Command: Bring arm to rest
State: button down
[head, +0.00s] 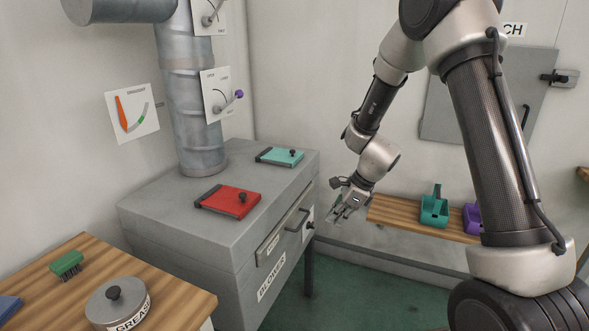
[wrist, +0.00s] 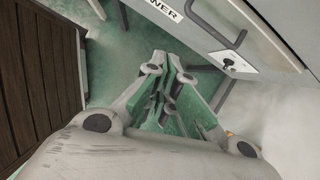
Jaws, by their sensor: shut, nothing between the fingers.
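My gripper (head: 346,211) is at the end of my raised, bent arm, in the middle of the head view. It hangs in the air just right of the front of the grey cabinet (head: 180,225), pointing down. In the wrist view my gripper (wrist: 166,100) has its fingers together with nothing between them. Below the fingers the wrist view shows green floor (wrist: 125,45). The cabinet's front with a drawer handle (wrist: 215,25) is at the upper right there.
A wooden bench (head: 400,216) carries a teal scoop (head: 434,210) and a purple scoop (head: 472,218). At front left, a wooden table (head: 165,285) holds a green brush (head: 66,263) and a grease tin (head: 115,305).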

jog(key=s+d+r+n+h, duration=0.1)
jog(key=s+d+r+n, duration=0.4)
jog(key=s+r+n, duration=0.2)
jog(key=s+d+r+n+t+h, duration=0.1)
jog(key=s+d+r+n, duration=0.4)
jog(key=s+r, duration=0.5)
jog(key=s+d+r+n+t+h, duration=0.1)
jog(key=s+d+r+n+h, duration=0.1)
jog(key=s+d+r+n, duration=0.4)
jog(key=s+r+n, duration=0.2)
jog(key=s+r, duration=0.1)
jog(key=s, duration=0.2)
jog(key=shift+s+n+h, duration=0.25)
jog(key=shift+n+h, duration=0.15)
jog(key=shift+d, duration=0.1)
